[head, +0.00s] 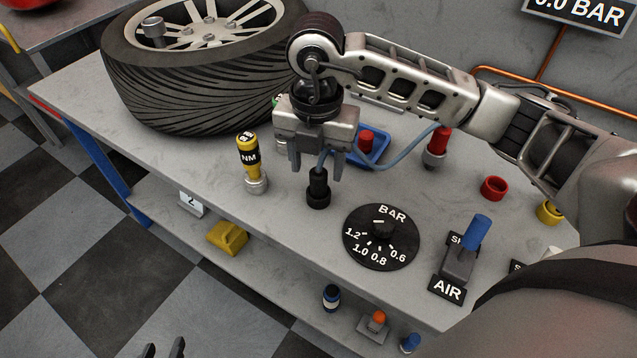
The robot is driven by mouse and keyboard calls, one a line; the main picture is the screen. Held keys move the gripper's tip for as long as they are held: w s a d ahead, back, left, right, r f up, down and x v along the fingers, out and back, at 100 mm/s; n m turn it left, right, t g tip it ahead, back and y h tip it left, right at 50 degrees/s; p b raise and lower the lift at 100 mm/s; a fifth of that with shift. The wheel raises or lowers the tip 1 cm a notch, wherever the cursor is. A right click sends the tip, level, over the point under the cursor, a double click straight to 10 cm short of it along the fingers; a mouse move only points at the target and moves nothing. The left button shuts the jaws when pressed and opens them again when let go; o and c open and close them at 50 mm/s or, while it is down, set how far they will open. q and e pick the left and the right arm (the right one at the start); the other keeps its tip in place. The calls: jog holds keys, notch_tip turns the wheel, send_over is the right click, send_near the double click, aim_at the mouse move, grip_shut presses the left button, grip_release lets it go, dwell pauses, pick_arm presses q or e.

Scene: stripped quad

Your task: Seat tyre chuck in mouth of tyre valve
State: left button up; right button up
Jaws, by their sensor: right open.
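The tyre chuck (318,190) is a black stepped cylinder standing upright on the bench, with a blue hose (405,150) running from its upper part to the right. My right gripper (316,172) points down over it, with its open fingers on either side of the chuck's top; I cannot tell whether they touch it. The wheel's tyre (200,95) lies at the back left. A grey metal cylinder (153,30) on its near left side looks like the tyre valve; its mouth is not clear. Only the dark fingertips of my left gripper (164,349) show at the bottom edge, apart and empty.
A yellow torque tool (248,160) stands left of the chuck. A BAR dial (380,238) and blue-handled AIR lever (468,250) are to the right. A blue tray (378,145) and red-topped tool (437,148) stand behind. A lower shelf (275,265) holds small items.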

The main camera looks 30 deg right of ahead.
aim_at(318, 172)
jog(key=f, duration=0.5)
jog(key=shift+w+d+f, duration=0.1)
jog(key=shift+w+d, duration=0.1)
jog(key=shift+d, duration=0.05)
jog(key=shift+c, duration=0.3)
jog(key=c, duration=1)
